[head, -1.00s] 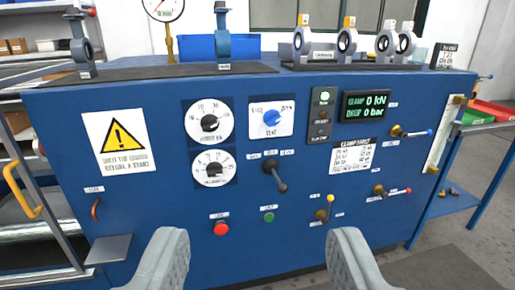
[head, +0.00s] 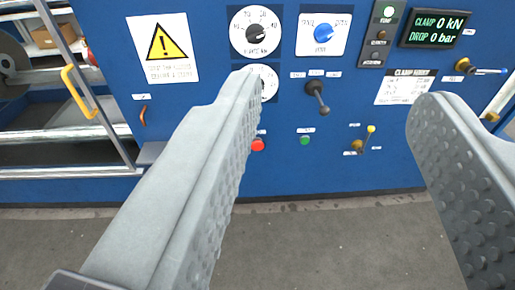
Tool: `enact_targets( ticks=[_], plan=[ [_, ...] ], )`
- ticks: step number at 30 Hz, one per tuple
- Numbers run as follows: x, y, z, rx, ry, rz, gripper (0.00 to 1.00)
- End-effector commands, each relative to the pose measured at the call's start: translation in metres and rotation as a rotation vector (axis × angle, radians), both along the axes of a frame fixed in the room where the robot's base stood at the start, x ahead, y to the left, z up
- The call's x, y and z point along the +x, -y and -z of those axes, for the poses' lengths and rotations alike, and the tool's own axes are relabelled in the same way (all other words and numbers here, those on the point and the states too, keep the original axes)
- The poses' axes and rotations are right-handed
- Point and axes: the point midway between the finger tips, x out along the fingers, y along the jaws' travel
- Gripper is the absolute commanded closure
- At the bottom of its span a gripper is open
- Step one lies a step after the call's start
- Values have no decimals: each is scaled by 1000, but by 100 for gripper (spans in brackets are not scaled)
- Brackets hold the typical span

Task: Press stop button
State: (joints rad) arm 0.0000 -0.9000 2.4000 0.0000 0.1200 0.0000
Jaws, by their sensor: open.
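The red button (head: 258,145) is on the lower front of the blue panel, just right of the left finger's tip edge; its label is too small to read. A green button (head: 305,140) is to its right. My gripper (head: 335,85) is open and empty, its two grey studded fingers spread wide in front of the panel. The left finger covers part of the lower dial and comes close to the red button in the picture. I cannot see any contact with the panel.
A black lever (head: 318,97) sticks out above the green button. A small yellow-knobbed valve (head: 362,140) is to the right. A grey shelf juts out at left, beside a rack with a yellow handle (head: 78,92). Grey floor (head: 310,240) lies open below the panel.

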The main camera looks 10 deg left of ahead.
Motion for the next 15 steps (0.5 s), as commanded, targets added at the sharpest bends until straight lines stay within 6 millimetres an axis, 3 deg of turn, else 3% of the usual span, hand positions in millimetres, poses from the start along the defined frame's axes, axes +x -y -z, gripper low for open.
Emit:
enact_targets(
  ticks=[2,9,15],
  plan=[
    [0,0,0,0,0,0,51],
    [13,0,3,20,-3,0,98],
    [51,-2,13,92,-2,-1,100]
  ],
)
